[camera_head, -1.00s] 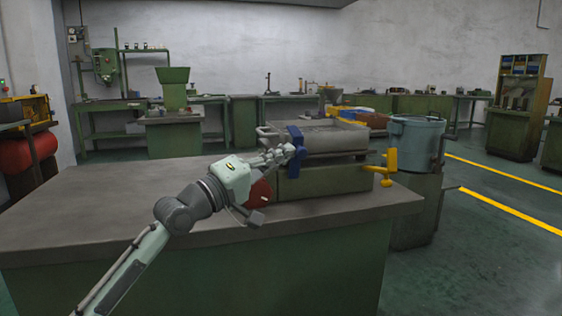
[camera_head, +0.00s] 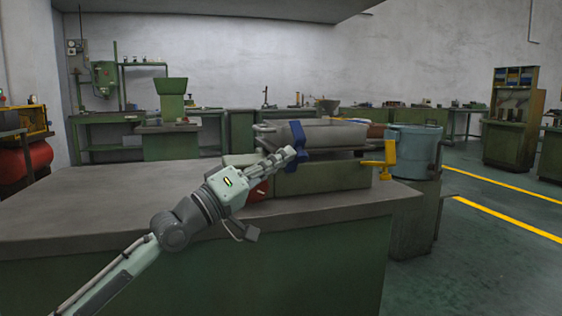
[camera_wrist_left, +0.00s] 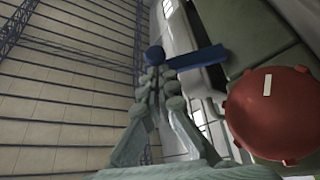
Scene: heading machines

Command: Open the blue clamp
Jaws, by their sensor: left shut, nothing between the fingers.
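The blue clamp (camera_head: 298,140) is on the front side of the grey metal box on the workbench. My left gripper (camera_head: 288,155) reaches up from the lower left, with its fingertips at or very close to the clamp. Whether they touch is hard to tell. In the left wrist view, the clamp's blue bar (camera_wrist_left: 200,57) and a round blue end lie just beyond the shut fingertips (camera_wrist_left: 155,78). The gripper holds nothing. The fingers hide part of the clamp. My right gripper is not in view.
A green-grey lower box (camera_head: 325,180) sits under the grey box (camera_head: 335,133). A yellow clamp (camera_head: 382,162) is on its right. A red round part (camera_wrist_left: 275,110) is close beside the gripper. A blue-grey drum (camera_head: 415,150) stands right. The bench top (camera_head: 100,200) is clear at left.

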